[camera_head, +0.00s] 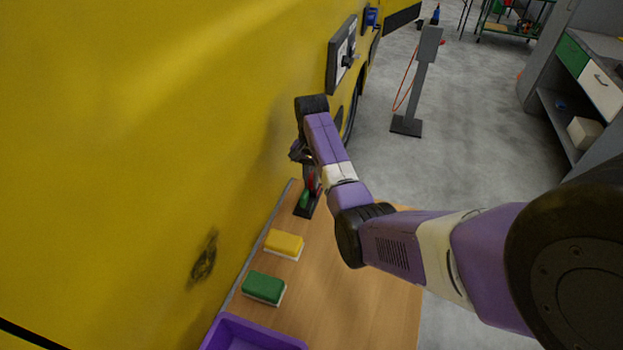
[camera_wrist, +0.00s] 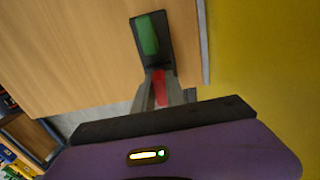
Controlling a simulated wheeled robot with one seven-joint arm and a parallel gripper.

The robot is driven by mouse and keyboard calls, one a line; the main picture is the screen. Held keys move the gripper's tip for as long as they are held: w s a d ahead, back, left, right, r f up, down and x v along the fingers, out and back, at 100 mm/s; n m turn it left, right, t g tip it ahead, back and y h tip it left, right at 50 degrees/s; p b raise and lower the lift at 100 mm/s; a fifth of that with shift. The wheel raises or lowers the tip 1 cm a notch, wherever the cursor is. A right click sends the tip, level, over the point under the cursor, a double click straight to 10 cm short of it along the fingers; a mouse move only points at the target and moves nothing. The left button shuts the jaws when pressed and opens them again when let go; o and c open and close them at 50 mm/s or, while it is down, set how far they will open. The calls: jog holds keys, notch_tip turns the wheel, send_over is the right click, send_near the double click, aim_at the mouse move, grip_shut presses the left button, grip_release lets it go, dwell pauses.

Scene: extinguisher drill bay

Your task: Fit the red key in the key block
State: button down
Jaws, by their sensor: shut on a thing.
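The black key block (camera_wrist: 138,22) lies on the wooden table near the edge beside the yellow wall. It also shows in the head view (camera_head: 301,213). A green key (camera_wrist: 147,35) stands in one end of it. My gripper (camera_wrist: 158,74) is shut on the red key (camera_wrist: 160,89), over the other end of the block. The red key also shows in the head view (camera_head: 312,184), just behind the green key (camera_head: 304,199). The fingers hide the red key's lower end, so I cannot tell whether it is in the block or just above it.
A yellow sponge-like block (camera_head: 284,243), a green one (camera_head: 263,288) and a purple tray (camera_head: 232,336) are on the table (camera_head: 350,310) nearer me. The yellow wall (camera_head: 130,150) runs close along the table's left side. The table's right part is bare.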

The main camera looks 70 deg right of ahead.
jog(key=shift+f, duration=0.3)
jog(key=c, duration=1.3)
grip_release()
jog(key=shift+r, duration=0.15)
notch_tip(320, 180, up, 8)
jog(key=shift+f, duration=0.15)
